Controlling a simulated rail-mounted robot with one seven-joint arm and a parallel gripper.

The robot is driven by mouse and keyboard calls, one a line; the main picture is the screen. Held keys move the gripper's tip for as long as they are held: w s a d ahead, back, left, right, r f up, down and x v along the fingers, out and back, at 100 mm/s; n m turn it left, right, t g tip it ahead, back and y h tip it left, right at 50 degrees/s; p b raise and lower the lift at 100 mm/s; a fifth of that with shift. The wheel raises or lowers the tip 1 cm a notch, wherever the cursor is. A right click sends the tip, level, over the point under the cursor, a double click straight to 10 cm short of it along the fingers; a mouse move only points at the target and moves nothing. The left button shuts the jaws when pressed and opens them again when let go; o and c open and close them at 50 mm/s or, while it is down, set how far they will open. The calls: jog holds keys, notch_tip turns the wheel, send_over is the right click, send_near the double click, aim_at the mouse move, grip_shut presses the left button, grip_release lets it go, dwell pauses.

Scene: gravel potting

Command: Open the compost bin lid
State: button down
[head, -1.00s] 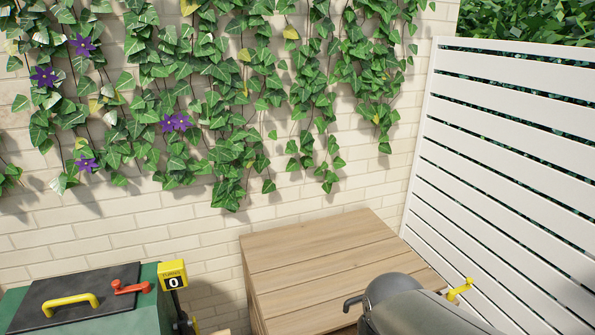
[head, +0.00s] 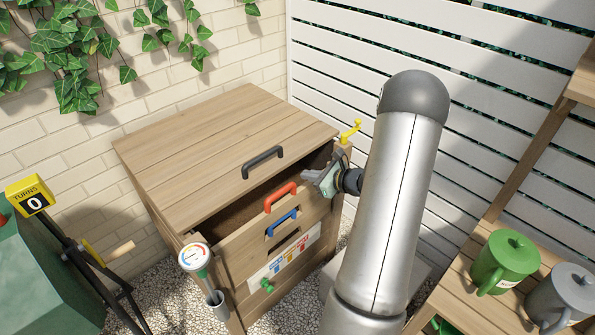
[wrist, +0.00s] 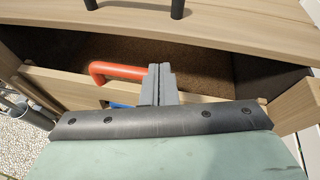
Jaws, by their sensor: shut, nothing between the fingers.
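The wooden compost bin has a planked lid (head: 215,140) with a black handle (head: 263,161) at its front edge. A dark gap shows between the lid and the front panel; brown material shows inside it in the wrist view (wrist: 195,62). The top front board carries a red handle (head: 281,196), with a blue handle (head: 283,222) below. My gripper (head: 309,183) is at the front right of the bin, below and right of the black handle. Its fingers are shut and empty, just right of the red handle in the wrist view (wrist: 162,72).
A yellow lever (head: 350,131) sits at the bin's back right. A dial gauge (head: 194,257) stands at its front left corner. A green tumbler (head: 45,270) with a turns counter (head: 29,195) is at left. A slatted fence (head: 340,50) is behind.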

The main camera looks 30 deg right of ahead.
jog(key=d+f+m+t+h, duration=0.1)
jog(key=d+f+m+h, duration=0.15)
jog(key=d+f, duration=0.2)
jog(key=w+r+p, duration=0.1)
jog(key=w+p, duration=0.1)
jog(key=w, duration=0.6)
jog(key=shift+w+a+m, duration=0.25)
jog(key=shift+a+m, duration=0.15)
jog(key=shift+m, duration=0.05)
jog(key=shift+r+y, duration=0.1)
jog(key=shift+y, duration=0.15)
